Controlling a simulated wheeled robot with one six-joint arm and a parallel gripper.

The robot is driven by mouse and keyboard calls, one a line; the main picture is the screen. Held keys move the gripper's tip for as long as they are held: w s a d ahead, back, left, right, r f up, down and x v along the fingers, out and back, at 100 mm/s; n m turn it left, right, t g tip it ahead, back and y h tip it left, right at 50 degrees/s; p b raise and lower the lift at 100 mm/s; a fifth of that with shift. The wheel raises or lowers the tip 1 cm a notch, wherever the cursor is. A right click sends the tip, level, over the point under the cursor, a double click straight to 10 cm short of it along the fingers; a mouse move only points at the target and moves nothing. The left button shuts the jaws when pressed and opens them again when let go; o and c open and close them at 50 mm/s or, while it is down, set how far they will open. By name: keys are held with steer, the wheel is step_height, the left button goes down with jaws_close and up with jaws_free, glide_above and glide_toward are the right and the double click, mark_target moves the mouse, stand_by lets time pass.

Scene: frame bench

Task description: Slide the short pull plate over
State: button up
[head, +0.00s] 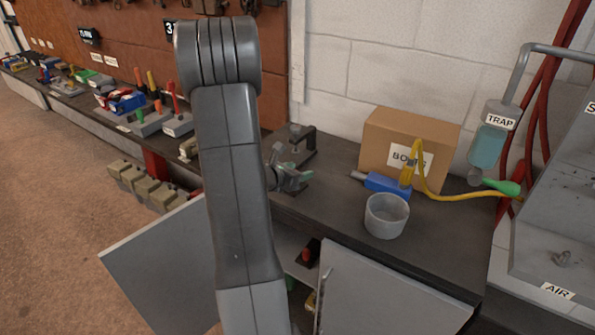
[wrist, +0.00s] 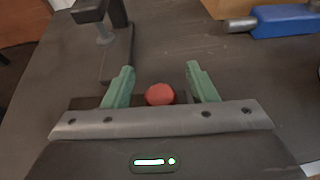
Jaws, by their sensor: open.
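A round red knob (wrist: 160,94) shows in the wrist view, between the fingers of my gripper (wrist: 160,70). A dark flat piece (wrist: 84,102) shows beside it, low over the bench. I cannot tell for sure whether this is the short pull plate. The green fingers are apart, one on each side of the knob, and I see no clear contact. The palm hides the near side of the knob. In the head view my gripper (head: 292,179) is over the bench's left part, partly behind my arm, and the knob is not distinguishable there.
A black clamp-like fixture (head: 301,143) stands just behind my gripper; it also shows in the wrist view (wrist: 116,32). To the right are a grey cup (head: 386,217), a blue tool (head: 387,184) and a cardboard box (head: 400,130). Cabinet doors (head: 385,295) hang open below the bench.

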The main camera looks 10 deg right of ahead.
steer(key=b+v, duration=0.1)
steer(key=v, duration=1.2)
steer(key=shift+s+a+r+b, duration=0.2)
steer(key=shift+a+r+b, duration=0.05)
steer(key=shift+b, duration=0.05)
steer(key=p+x, duration=0.1)
steer(key=x, duration=1.2)
steer(key=shift+w+d+f+p, duration=0.25)
steer(key=shift+p, duration=0.1)
